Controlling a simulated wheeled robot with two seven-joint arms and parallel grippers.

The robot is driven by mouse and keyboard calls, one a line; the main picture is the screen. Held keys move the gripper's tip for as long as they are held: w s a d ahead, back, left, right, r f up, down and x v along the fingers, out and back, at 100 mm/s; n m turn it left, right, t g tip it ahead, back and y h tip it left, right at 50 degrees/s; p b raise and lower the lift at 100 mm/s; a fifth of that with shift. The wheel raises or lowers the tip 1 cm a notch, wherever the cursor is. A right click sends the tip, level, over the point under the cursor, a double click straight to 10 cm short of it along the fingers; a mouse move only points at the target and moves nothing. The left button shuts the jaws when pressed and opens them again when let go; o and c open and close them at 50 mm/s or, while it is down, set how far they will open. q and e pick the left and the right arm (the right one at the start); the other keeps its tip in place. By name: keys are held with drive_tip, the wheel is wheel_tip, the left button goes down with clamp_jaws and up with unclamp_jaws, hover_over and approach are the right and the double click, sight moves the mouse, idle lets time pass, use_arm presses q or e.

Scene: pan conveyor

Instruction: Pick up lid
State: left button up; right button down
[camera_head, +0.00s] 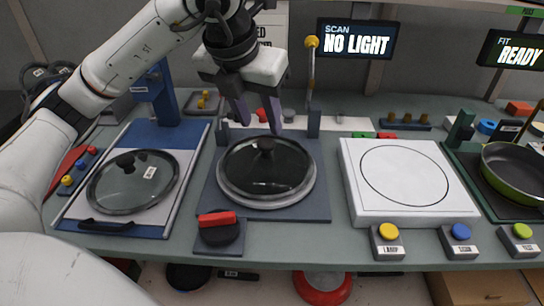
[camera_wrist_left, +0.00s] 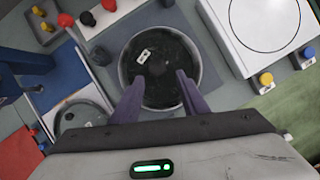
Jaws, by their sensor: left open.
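A dark glass lid (camera_head: 272,181) with a black knob lies on a silver-rimmed round base on the middle grey mat. It also shows in the left wrist view (camera_wrist_left: 160,93), where a white label is visible on it. Another glass lid (camera_head: 150,191), with a black knob and a white label, lies on the blue-edged tray at left; part of it shows in the left wrist view (camera_wrist_left: 76,123). My left gripper (camera_head: 258,126) is open and empty above the middle lid, its fingers pointing down either side of the knob without visible contact. My right gripper is not in view.
A white plate unit (camera_head: 360,205) with a drawn circle stands to the right. A green-rimmed pan (camera_head: 518,172) sits at far right. A red-topped black switch (camera_head: 220,232) is in front of the middle mat. Several coloured buttons line the front edge.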

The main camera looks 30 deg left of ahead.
sight(265, 144)
use_arm(q)
drive_tip(key=x, duration=0.3)
drive_tip(key=shift+s+f, duration=0.1)
drive_tip(key=shift+f, duration=0.2)
drive_tip(key=shift+a+x, duration=0.2)
drive_tip(key=shift+x, duration=2.55)
clamp_jaws()
